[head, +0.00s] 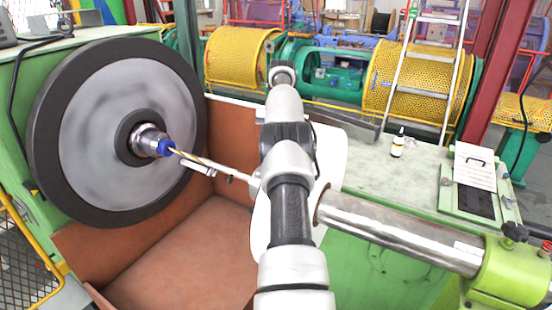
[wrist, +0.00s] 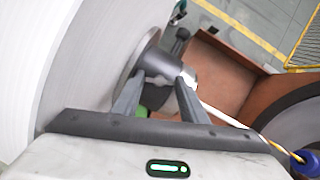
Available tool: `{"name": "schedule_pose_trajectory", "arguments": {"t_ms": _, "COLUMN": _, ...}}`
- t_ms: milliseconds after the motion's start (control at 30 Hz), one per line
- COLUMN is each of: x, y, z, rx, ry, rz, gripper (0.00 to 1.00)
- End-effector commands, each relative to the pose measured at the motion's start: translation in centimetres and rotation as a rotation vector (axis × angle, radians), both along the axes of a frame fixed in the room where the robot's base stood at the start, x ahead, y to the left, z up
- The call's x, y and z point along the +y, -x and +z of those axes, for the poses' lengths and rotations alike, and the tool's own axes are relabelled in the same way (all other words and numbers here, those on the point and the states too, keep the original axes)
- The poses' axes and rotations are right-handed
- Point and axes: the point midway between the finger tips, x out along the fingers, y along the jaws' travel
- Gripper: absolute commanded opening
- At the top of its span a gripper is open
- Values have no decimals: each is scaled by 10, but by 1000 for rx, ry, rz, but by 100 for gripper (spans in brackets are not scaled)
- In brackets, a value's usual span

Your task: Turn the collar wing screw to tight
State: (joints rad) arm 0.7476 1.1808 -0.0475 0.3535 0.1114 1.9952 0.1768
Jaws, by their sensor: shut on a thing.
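The grey collar (wrist: 143,56) sits against the large white disc in the wrist view. My gripper (wrist: 161,79) reaches in at the collar with a finger on each side of a dark grey part, the wing screw (wrist: 166,98). The gripper is shut on it. The fingers hide much of the screw, so its wings and how far it is turned do not show clearly. In the head view my arm covers the gripper and the collar.
The white disc (head: 332,150) stands behind my arm, on a steel shaft (head: 400,232). A thin rod (head: 222,169) runs to the blue nose (head: 166,148) of the big grey wheel (head: 95,120). A brown trough (head: 185,250) lies below.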

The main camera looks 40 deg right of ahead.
Motion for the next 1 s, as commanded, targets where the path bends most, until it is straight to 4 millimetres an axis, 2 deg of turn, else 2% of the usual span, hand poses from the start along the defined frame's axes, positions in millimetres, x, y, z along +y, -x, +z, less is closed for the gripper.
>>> {"name": "schedule_pose_trajectory", "arguments": {"t_ms": 433, "x": 0, "y": 0, "z": 1, "rx": -1, "ry": 0, "rz": -8, "gripper": 17}}
{"name": "schedule_pose_trajectory", "arguments": {"t_ms": 467, "x": 0, "y": 0, "z": 1, "rx": -1, "ry": 0, "rz": -8, "gripper": 44}}
{"name": "schedule_pose_trajectory", "arguments": {"t_ms": 533, "x": 0, "y": 0, "z": 1, "rx": -1, "ry": 0, "rz": -8, "gripper": 56}}
{"name": "schedule_pose_trajectory", "arguments": {"t_ms": 867, "x": 0, "y": 0, "z": 1, "rx": -1, "ry": 1, "rz": -8, "gripper": 58}}
{"name": "schedule_pose_trajectory", "arguments": {"t_ms": 1000, "x": 3, "y": 0, "z": 8, "rx": -1, "ry": 1, "rz": -7, "gripper": 58}}
